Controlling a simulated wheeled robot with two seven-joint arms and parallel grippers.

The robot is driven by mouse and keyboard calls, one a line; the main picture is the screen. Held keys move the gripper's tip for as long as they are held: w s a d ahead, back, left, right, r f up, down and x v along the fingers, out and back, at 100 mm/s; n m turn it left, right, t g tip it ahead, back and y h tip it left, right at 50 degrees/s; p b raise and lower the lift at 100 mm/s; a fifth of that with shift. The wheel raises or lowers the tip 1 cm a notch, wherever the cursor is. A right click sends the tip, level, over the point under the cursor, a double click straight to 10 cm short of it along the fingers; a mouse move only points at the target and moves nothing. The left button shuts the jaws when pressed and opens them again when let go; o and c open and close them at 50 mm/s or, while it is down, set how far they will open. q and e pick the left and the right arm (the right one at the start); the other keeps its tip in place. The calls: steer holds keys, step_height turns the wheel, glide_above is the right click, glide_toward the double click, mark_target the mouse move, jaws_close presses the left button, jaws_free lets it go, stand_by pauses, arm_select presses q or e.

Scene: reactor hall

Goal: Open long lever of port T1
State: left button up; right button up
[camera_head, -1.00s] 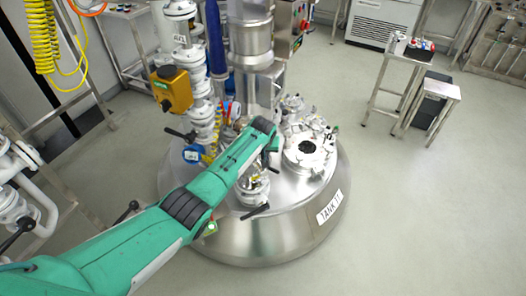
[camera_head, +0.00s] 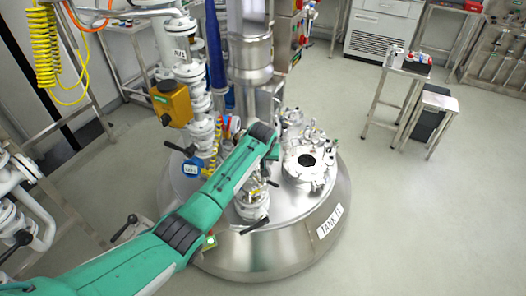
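The round steel tank (camera_head: 270,250) with the label "TANK T1" (camera_head: 330,221) stands in the middle of the head view. A white port fitting (camera_head: 250,205) sits on the near side of its lid, with a black lever (camera_head: 260,227) sticking out low at its front. My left arm reaches in from the lower left and ends over the lid, above and behind this fitting. My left gripper (camera_head: 270,158) is mostly hidden behind the wrist, so I cannot tell its opening or whether it touches anything. My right gripper is out of view.
White pipework with a yellow box (camera_head: 171,103) and a blue tag (camera_head: 191,168) rises on the left. A small steel table (camera_head: 405,72) stands at the back right.

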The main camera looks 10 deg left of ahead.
arm_select(q)
steer(key=b+v, duration=0.1)
steer(key=v, duration=0.7)
steer(key=shift+r, duration=0.3)
steer(key=shift+s, duration=0.1)
